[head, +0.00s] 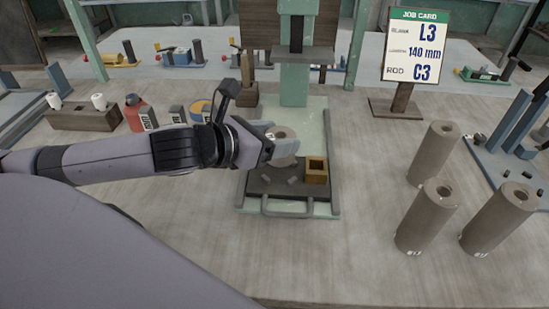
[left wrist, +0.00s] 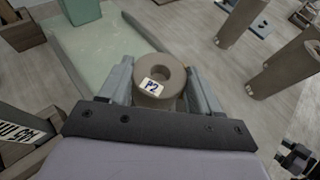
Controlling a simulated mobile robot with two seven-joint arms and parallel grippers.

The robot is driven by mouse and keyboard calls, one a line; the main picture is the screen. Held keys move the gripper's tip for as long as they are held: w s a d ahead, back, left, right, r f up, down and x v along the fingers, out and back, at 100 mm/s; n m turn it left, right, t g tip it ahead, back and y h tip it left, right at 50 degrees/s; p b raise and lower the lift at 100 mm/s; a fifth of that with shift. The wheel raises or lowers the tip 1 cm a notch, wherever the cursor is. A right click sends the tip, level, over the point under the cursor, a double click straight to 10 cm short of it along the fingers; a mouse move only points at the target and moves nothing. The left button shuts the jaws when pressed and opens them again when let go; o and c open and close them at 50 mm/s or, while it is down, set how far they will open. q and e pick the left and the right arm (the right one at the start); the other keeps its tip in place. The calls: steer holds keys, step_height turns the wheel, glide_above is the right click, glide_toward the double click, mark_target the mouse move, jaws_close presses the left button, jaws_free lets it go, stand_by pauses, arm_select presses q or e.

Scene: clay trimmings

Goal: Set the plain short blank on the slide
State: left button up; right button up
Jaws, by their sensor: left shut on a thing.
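My left gripper (head: 280,147) is shut on a short brown clay blank (head: 281,132) with a round hole in its top. In the left wrist view the blank (left wrist: 155,75) stands upright between the fingers, and its small white tag seems to read P2. The gripper holds it over the back part of the dark slide (head: 262,186), which has a grey handle bar (head: 287,213) in front. I cannot tell whether the blank's underside touches the slide. A square ochre box with an open top (head: 316,170) stands on the slide's right side. My right gripper is not seen.
Small dark trimmings (head: 278,176) lie on the slide. A green press column (head: 294,80) rises behind it. Several tall brown cylinders (head: 427,215) stand to the right. A job card (head: 414,46) reads L3, 140 mm, C3. Labelled containers (head: 140,113) stand left. The front bench is clear.

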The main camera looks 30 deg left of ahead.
arm_select(q)
steer(key=shift+f+b, duration=0.45)
steer(key=shift+f, duration=1.65)
steer(key=shift+f, duration=0.15)
steer(key=o, duration=1.2)
